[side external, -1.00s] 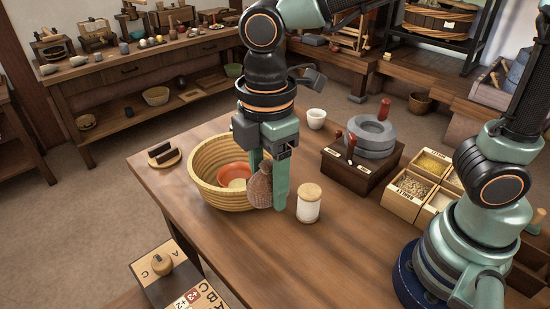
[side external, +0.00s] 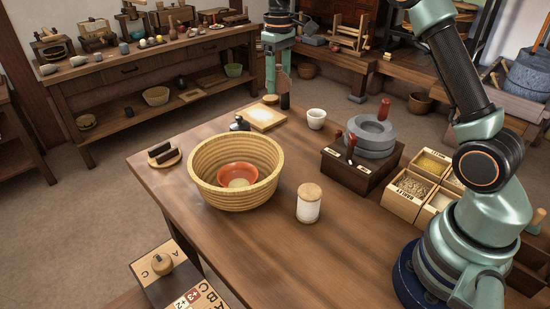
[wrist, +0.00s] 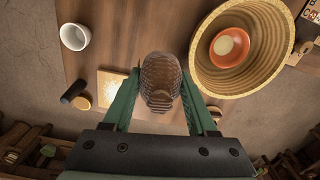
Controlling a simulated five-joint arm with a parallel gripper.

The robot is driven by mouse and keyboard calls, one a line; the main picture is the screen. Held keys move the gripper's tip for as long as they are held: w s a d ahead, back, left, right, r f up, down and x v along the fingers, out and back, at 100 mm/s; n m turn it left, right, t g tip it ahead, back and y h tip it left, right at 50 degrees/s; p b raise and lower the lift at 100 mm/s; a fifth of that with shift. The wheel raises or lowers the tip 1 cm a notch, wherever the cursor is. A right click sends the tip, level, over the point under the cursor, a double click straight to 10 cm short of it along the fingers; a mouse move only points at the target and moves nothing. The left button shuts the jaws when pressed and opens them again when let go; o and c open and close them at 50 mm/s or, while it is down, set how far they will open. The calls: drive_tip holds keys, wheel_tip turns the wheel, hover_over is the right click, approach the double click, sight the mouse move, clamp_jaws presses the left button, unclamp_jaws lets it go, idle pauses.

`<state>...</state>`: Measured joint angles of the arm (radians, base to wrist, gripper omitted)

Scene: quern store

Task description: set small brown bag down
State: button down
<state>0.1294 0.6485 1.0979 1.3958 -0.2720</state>
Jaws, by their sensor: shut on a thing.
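The small brown bag (side external: 281,80) is held between the fingers of my gripper (side external: 278,92), above the far side of the wooden table in the side external view. In the wrist view the bag (wrist: 158,88) has a woven, mottled look and sits between the two green fingers of my gripper (wrist: 159,76). The gripper is shut on it. The bag looks raised off the table, but its exact height is hard to tell. In the side external view the fingers partly hide it.
Below lies a pale square board (side external: 267,118), with a dark object (side external: 239,124) and a small round lid (side external: 270,99) close by. A large woven basket (side external: 205,190) holds an orange bowl (side external: 238,172). A white cup (side external: 316,119), lidded jar (side external: 309,205) and quern (side external: 371,137) stand nearby.

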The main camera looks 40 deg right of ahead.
drive_tip(key=m, duration=0.2)
hover_over(287, 148)
drive_tip(key=f, duration=0.2)
wheel_tip(287, 148, down, 19)
drive_tip(key=shift+s+r, duration=0.1)
drive_tip(key=shift+r, duration=0.05)
drive_tip(key=shift+f, duration=0.2)
drive_tip(key=shift+c, duration=1)
unclamp_jaws()
drive_tip(key=shift+r, duration=0.1)
